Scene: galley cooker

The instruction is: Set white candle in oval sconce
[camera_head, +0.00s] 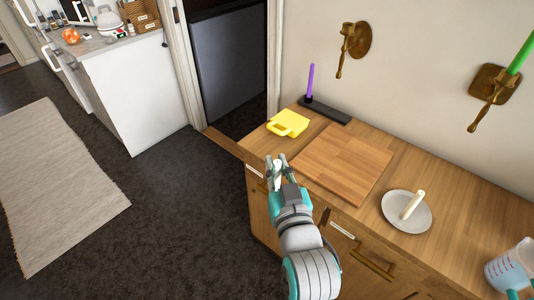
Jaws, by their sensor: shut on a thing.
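My gripper (276,172) is over the front left corner of the wooden counter, shut on a small white piece (278,180) that looks like the white candle. The fingers hide much of it, so its full length and tilt cannot be told. The oval sconce (361,40) is brass, fixed to the wall at the back, with a rounded backplate and an arm hanging down; no candle shows in it. My gripper is well below and left of it, apart from it.
A second brass sconce (494,84) with an angular plate holds a green candle (523,52). On the counter are a yellow object (288,122), a purple candle (310,82) in a black holder (326,111), a wooden board (342,163), a cream candle (412,204) on a plate (392,212), and a measuring jug (510,268).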

